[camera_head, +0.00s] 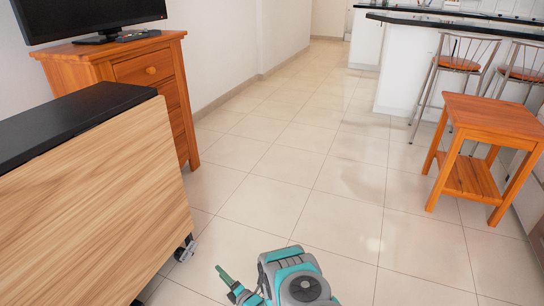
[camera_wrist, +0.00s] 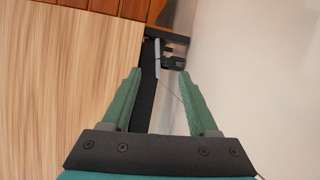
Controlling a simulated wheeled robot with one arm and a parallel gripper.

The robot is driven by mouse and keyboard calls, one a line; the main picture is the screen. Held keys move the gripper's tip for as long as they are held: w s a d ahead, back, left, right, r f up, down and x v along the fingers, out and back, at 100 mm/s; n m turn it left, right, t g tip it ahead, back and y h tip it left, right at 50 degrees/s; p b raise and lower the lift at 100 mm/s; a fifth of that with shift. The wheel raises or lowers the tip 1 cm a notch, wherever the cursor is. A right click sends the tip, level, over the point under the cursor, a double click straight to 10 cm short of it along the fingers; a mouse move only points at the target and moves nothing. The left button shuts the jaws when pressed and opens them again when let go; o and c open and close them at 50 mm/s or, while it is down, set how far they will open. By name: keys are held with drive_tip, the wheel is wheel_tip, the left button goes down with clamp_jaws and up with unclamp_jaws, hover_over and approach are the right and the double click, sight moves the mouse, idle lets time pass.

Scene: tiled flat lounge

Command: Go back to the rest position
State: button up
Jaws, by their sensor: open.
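My gripper (camera_wrist: 162,100) shows in the wrist view with its two green fingers spread apart and nothing between them. Past the fingers, the wrist view shows the wood-grain panel of a cabinet (camera_wrist: 70,80) on the left and a dark edge with a caster near the middle. In the head view, my teal and grey arm is at the bottom centre, and one green finger (camera_head: 224,275) points up and left, low over the floor. The rest of the gripper is mostly hidden or cut off there.
The wood-panel cabinet with a black top (camera_head: 100,190) stands close at the left. Behind it is an orange wooden drawer unit (camera_head: 145,70) with a television (camera_head: 85,15). An orange side table (camera_head: 490,112) and bar stools (camera_head: 458,62) stand at right. The tiled floor (camera_head: 300,165) between is clear.

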drive_tip(key=w+d+r+m+g+h+p, duration=0.1)
drive_tip(key=w+d+r+m+h, duration=0.3)
drive_tip(key=r, duration=0.3)
drive_tip(key=w+d+r+m+g+h, duration=0.1)
drive_tip(key=w+d+r+m+h, duration=0.2)
drive_tip(key=w+r, duration=0.35)
drive_tip(key=s+d+r+m+g+h, duration=0.2)
drive_tip(key=s+d+r+m, duration=0.15)
drive_tip(key=d+r, duration=0.65)
drive_tip(key=s+d+r+m+g+h+p, duration=0.1)
drive_tip(key=s+d+r+m+g+h, duration=0.3)
drive_tip(key=s+d+r, duration=0.6)
drive_tip(key=s+d+r+m+g+y+p, duration=0.15)
drive_tip(key=s+d+r+m, duration=0.25)
drive_tip(key=s+r+m, duration=0.65)
drive_tip(key=s+d+r+m+g, duration=0.1)
drive_tip(key=s+r+g, duration=0.1)
drive_tip(key=s, duration=1.2)
drive_tip(key=s+d+r+m+g, duration=0.1)
drive_tip(key=s+r+m+g, duration=0.1)
drive_tip(key=s, duration=1.3)
drive_tip(key=shift+s+d+r+g+h, duration=0.25)
drive_tip(key=shift+d+r+g+h, duration=0.1)
drive_tip(key=shift+g, duration=0.1)
drive_tip(key=shift+c, duration=0.8)
drive_tip(key=shift+a, duration=0.1)
